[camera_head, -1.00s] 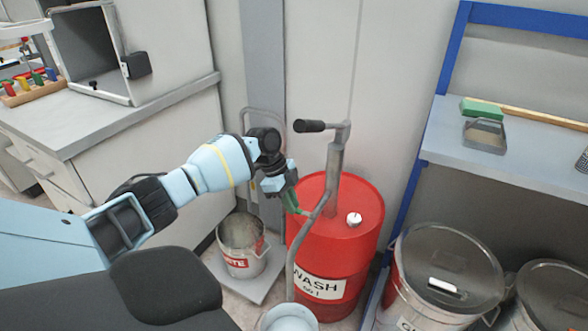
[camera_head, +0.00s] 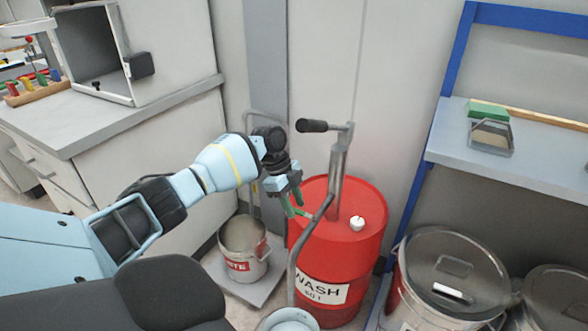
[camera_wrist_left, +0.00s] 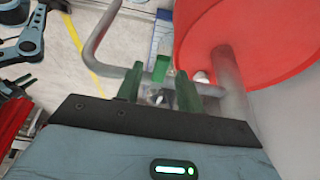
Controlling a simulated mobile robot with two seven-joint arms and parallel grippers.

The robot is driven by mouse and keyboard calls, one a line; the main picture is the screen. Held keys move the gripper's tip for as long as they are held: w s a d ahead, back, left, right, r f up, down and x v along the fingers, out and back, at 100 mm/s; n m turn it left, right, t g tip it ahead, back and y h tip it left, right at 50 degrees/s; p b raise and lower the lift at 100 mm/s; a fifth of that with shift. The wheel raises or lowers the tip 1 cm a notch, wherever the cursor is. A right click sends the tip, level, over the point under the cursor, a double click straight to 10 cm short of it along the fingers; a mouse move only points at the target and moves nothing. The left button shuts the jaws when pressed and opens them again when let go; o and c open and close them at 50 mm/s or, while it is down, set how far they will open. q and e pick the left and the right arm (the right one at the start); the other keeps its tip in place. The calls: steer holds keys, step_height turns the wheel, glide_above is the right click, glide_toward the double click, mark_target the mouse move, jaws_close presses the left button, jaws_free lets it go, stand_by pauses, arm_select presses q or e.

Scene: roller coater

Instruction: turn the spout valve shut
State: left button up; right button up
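The spout (camera_head: 294,262) is a grey bent pipe on the pump (camera_head: 337,180) of the red WASH drum (camera_head: 368,235). In the left wrist view it crosses ahead of my fingers, with a small green piece (camera_wrist_left: 160,62), apparently the valve lever, at the pipe. My left gripper (camera_head: 293,204) has green fingers and is at the spout, left of the pump. In the left wrist view the fingers (camera_wrist_left: 160,92) are apart, with the green piece beyond and between them. Contact cannot be told. My right gripper is not in view.
A pail (camera_head: 291,321) stands below the spout, cut off by the frame. A WASTE bucket (camera_head: 244,246) is left of the drum. The pump's black-gripped handle (camera_head: 313,126) sticks out above my gripper. Lidded metal bins (camera_head: 452,275) and a blue-framed shelf (camera_head: 520,165) stand right.

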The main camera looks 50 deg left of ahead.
arm_select(q)
steer(key=shift+r, duration=0.15)
steer(key=v, duration=0.7)
steer(key=shift+a+r, duration=0.2)
steer(key=shift+r, duration=0.1)
stand_by(0.4)
